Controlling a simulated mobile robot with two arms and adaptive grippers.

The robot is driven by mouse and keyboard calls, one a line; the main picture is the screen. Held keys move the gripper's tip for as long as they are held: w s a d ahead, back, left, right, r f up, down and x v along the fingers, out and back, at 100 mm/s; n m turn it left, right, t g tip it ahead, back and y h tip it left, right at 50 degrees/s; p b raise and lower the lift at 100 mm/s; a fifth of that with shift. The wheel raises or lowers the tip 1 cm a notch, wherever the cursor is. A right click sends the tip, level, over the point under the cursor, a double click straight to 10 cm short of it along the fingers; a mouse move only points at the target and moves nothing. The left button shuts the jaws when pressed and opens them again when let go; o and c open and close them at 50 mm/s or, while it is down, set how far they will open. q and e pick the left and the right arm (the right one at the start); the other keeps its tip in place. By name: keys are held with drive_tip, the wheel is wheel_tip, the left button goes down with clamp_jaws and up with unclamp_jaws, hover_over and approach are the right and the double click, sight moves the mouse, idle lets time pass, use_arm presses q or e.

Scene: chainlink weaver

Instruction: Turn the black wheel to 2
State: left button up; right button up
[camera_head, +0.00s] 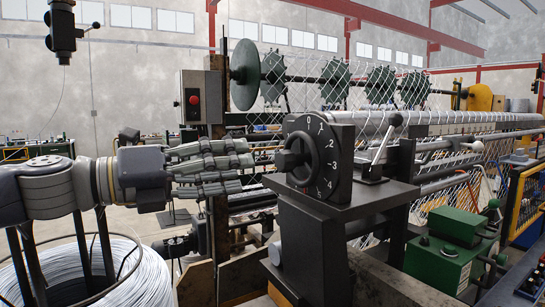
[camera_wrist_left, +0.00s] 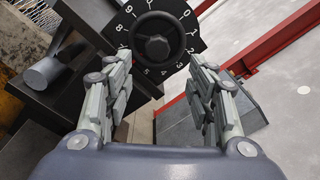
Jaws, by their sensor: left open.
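The black wheel (camera_head: 297,159) is a round hand knob on the front of a dark dial plate (camera_head: 337,146) with white numbers, on a black machine stand. In the left wrist view the wheel (camera_wrist_left: 158,40) faces me at the top centre, its numbers tilted. I cannot tell which number it is set to. My left gripper (camera_head: 245,165) is open and empty, pointing right at the wheel from the left, with a gap between. In the left wrist view its fingers (camera_wrist_left: 160,62) are spread, with the wheel beyond and between their tips. My right gripper is not in view.
A post with a red-button box (camera_head: 200,97) is behind my left gripper. A wire coil (camera_head: 130,275) sits below my left arm. A green machine box (camera_head: 440,262) is at lower right.

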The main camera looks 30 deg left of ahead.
sight(280, 163)
use_arm(q)
drive_tip(key=p+x, duration=0.1)
drive_tip(key=x, duration=0.1)
drive_tip(key=p+x, duration=0.1)
drive_tip(key=x, duration=0.2)
drive_tip(key=shift+w+a+f, duration=0.1)
drive_tip(key=shift+w+a, duration=0.05)
drive_tip(key=shift+w, duration=0.2)
drive_tip(key=shift+x, duration=0.75)
drive_tip(key=shift+w+d+p, duration=0.3)
drive_tip(key=shift+d+p, duration=0.1)
drive_tip(key=shift+p, duration=0.05)
drive_tip(key=shift+w, duration=0.3)
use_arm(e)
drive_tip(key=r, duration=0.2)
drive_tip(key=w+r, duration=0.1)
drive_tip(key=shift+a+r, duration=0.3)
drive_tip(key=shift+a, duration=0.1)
use_arm(q)
drive_tip(key=shift+d, duration=0.1)
drive_tip(key=shift+c, duration=0.2)
drive_tip(key=c, duration=0.9)
drive_tip(key=shift+c, duration=0.6)
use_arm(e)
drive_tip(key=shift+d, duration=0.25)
